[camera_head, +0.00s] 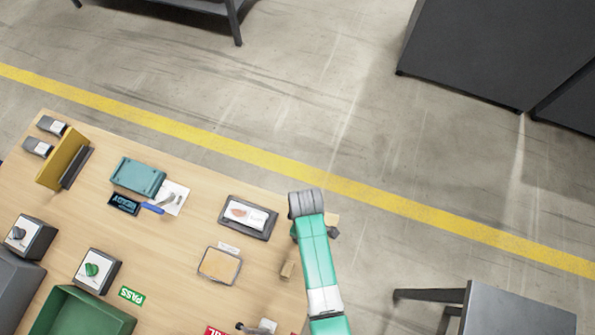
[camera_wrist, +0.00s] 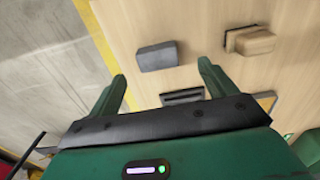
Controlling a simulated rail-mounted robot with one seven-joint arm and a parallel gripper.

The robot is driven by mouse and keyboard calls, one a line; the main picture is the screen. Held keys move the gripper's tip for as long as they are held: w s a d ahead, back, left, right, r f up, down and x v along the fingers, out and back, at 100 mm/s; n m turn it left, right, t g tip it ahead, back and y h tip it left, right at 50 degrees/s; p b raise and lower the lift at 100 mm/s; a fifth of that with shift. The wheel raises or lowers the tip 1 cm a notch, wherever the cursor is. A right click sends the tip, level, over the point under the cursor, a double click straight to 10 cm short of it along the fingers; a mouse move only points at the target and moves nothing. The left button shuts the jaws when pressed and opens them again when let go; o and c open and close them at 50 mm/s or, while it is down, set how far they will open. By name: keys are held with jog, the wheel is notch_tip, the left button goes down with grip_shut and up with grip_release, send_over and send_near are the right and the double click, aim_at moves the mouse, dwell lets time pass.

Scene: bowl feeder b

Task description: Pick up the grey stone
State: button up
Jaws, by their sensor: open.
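The grey stone (camera_wrist: 157,56) shows in the wrist view as a smooth grey block lying on the wooden table. My gripper (camera_wrist: 162,70) is open, with its two green fingers spread. The stone appears just beyond the fingertips, between their lines, with nothing held. In the head view my green arm reaches over the table's right edge. The gripper's fingers are hidden there, and I cannot clearly make out the stone.
A tan block (camera_wrist: 250,40) lies right of the stone in the wrist view. In the head view, a dark tray (camera_head: 233,228) with a picture card and a tan square pad (camera_head: 219,265) sit left of my arm. A teal box (camera_head: 138,177) stands farther left.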

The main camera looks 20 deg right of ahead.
jog(key=f+b, duration=0.1)
jog(key=f, duration=0.1)
jog(key=f+b, duration=0.1)
jog(key=f, duration=0.1)
jog(key=f+b, duration=0.1)
jog(key=f, duration=0.1)
jog(key=shift+w+f, duration=0.25)
jog(key=shift+f, duration=0.15)
jog(key=c, duration=1.2)
jog(key=shift+o, duration=0.2)
jog(key=shift+r, duration=0.1)
jog(key=shift+r+p, duration=0.5)
jog(key=shift+r, duration=0.1)
notch_tip(320, 180, up, 3)
jog(key=shift+f+p, duration=0.2)
jog(key=shift+p, duration=0.45)
jog(key=s+d+r+p, duration=0.1)
jog(key=s+d+p, duration=0.2)
jog(key=s, duration=1.2)
jog(key=shift+d+p, duration=0.3)
jog(key=shift+d, duration=0.8)
